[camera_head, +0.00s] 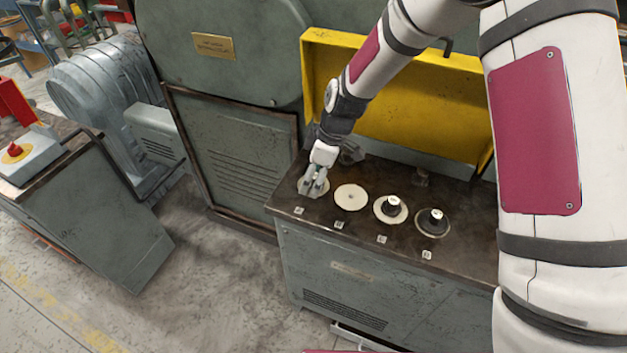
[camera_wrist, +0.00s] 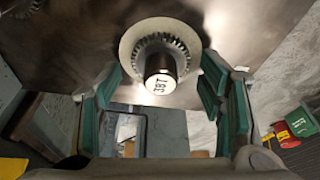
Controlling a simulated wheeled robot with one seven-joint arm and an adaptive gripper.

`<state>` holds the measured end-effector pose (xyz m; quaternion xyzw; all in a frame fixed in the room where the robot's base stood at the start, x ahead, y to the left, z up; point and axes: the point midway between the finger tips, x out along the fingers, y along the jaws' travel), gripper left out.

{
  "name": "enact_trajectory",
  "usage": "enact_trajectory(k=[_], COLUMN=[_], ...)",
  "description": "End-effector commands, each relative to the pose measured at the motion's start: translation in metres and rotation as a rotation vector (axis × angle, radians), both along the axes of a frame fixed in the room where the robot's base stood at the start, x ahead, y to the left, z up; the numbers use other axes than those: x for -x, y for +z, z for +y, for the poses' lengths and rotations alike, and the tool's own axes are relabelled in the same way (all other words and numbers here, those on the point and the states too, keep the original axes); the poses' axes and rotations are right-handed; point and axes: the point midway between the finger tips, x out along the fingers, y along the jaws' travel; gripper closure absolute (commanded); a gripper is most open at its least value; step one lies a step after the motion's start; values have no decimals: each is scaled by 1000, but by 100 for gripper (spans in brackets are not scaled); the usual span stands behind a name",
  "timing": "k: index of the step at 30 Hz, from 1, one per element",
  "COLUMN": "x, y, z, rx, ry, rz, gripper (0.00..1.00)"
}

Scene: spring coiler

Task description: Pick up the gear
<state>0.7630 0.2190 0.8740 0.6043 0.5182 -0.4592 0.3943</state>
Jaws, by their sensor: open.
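In the wrist view a gear (camera_wrist: 181,48) with dark teeth and a shiny upright knob (camera_wrist: 160,75) stands on a pale round disc (camera_wrist: 130,38). The knob's white top bears dark characters. My gripper (camera_wrist: 160,88) is open, with one green-padded finger on each side of the knob, seemingly clear of it. In the head view my gripper (camera_head: 314,186) is over the leftmost pale disc (camera_head: 326,187) on the bench top and hides the gear there. Two more geared knobs stand on the bench, one on the third disc (camera_head: 391,208) and one at the far right (camera_head: 432,221).
The second disc (camera_head: 351,197) is bare. Small label tags (camera_head: 340,224) line the dark bench top (camera_head: 290,208) in front of the discs. A raised yellow cover (camera_head: 420,105) stands behind. A large green machine (camera_head: 230,60) is at the left.

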Motion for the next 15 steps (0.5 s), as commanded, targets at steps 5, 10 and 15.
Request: enact_trajectory(k=[5, 10, 15], x=[0, 0, 0], y=[0, 0, 1], z=[0, 0, 0], rx=[0, 0, -1], ry=[0, 0, 0], rz=[0, 1, 0], gripper=[60, 97, 97])
